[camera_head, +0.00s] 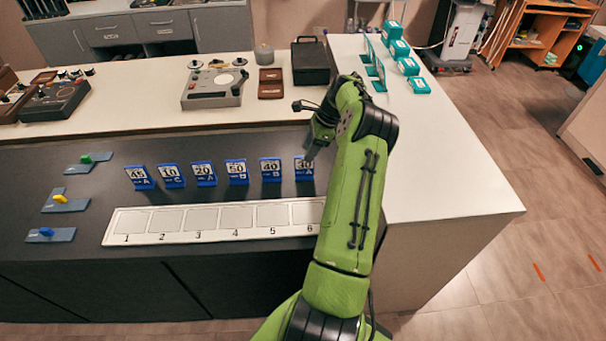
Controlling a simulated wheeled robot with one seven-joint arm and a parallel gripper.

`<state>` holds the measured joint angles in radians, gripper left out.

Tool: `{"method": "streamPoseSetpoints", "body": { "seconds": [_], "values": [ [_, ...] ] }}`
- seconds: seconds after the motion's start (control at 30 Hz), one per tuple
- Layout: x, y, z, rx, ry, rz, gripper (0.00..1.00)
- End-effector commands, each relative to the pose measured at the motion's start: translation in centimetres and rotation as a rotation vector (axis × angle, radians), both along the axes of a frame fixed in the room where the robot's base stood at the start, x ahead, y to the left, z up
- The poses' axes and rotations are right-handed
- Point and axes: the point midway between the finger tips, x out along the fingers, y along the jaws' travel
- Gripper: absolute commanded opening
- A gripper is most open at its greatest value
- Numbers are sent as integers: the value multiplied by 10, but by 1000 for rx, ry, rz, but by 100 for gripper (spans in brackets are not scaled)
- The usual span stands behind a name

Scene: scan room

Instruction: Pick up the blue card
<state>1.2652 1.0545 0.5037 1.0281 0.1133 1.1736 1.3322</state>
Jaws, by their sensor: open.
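Several blue cards stand upright in a row on the dark counter, each with a white numbered face. From the left they are the 45 card (141,178), the 10 card (171,176), the 20 card (204,173), the 50 card (237,172), the 40 card (271,170) and a rightmost card (305,173) that seems to read 30. My gripper (309,155) is open and points down at the top of the rightmost card, partly covering it. I cannot tell whether it touches that card. My green arm hides the area just right of it.
A white tray (112,239) with numbered slots lies in front of the cards; my arm covers its right end. Coloured sliders on grey plates (62,235) are at left. Devices (214,87), a black case (311,62) and teal boxes (408,66) stand on the white counter behind.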

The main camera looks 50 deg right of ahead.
Motion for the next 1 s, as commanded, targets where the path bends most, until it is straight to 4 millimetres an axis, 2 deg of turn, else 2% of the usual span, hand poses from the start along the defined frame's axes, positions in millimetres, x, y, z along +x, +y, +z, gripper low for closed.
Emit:
{"method": "streamPoseSetpoints", "body": {
  "seconds": [0.33, 0.43, 0.6, 0.67, 0.9, 1.0],
  "values": [
    [15, 16, -51, 1, 1, 2, 43],
    [18, 17, -57, -2, 0, 1, 43],
    [18, 17, -57, -2, -1, 0, 43],
    [18, 17, -57, -2, -1, 0, 36],
    [18, 17, -56, -2, 0, 1, 0],
    [18, 17, -56, -2, 0, 1, 0]
  ]
}}
